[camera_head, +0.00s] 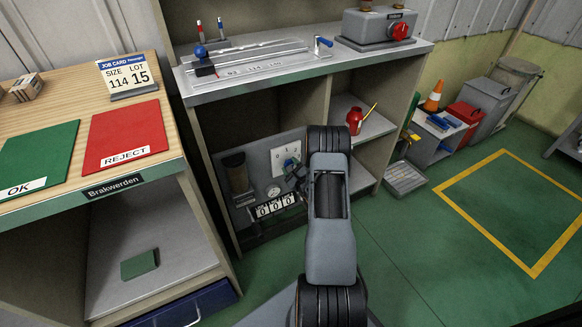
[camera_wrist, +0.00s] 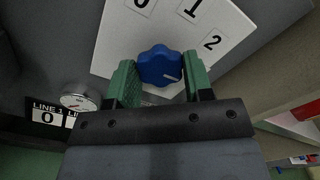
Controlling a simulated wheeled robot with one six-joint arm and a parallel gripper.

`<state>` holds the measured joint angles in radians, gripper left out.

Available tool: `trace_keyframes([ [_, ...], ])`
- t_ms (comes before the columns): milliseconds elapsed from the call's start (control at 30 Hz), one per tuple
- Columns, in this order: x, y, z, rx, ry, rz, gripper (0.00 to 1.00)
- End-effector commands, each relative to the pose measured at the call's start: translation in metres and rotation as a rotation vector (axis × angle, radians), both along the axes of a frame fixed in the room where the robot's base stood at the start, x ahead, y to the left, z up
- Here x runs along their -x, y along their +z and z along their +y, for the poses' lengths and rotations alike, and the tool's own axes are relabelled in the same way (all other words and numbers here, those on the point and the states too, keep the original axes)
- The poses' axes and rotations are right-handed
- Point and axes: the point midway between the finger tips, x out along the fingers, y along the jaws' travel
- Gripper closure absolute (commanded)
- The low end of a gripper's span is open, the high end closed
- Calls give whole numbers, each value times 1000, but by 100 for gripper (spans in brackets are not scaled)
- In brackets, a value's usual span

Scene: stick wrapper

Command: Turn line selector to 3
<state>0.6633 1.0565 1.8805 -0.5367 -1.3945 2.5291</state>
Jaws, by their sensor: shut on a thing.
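The line selector is a blue lobed knob (camera_wrist: 160,66) on a white plate (camera_wrist: 120,35) marked 0, 1 and 2 in the wrist view; no 3 is visible there. The knob's white mark points right and slightly down, below the 2. My gripper (camera_wrist: 160,80) is shut on the knob, with one green finger pad on each side. In the head view the white plate (camera_head: 279,160) is on a panel in the lower bay of the bench, and my arm hides part of the panel.
A round gauge (camera_head: 273,191) and a counter (camera_head: 275,206) reading 000 are below the plate. A dark cylinder (camera_head: 238,173) stands at the panel's left. The bench's upright divider is right of the panel. A red oil can (camera_head: 354,121) is on the shelf beyond.

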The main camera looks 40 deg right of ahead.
Motion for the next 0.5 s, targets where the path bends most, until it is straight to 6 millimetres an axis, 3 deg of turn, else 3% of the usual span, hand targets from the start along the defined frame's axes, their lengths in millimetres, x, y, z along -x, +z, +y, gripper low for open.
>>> trace_keyframes([
  [500,0,0,0,-45,-1,-5,77],
])
